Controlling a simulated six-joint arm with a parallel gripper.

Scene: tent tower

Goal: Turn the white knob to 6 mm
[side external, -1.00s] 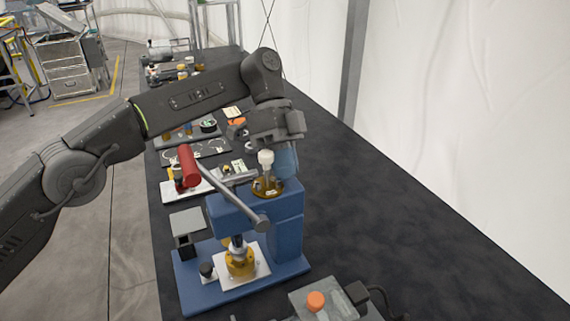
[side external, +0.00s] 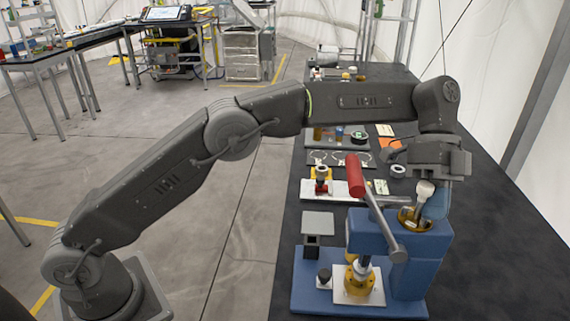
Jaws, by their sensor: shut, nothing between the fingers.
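The white knob (side external: 425,190) stands on a round gold dial (side external: 414,219) on top of the blue press (side external: 433,255). Its scale marks are too small to read here. My gripper (side external: 436,204) points down right beside the knob, on its right in the picture. It is shut with nothing held. I cannot tell whether its fingers touch the knob.
A lever with a red handle (side external: 355,175) slants across the front of the press, close to the dial. Several small parts and trays lie on the dark table behind. The table right of the press is clear.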

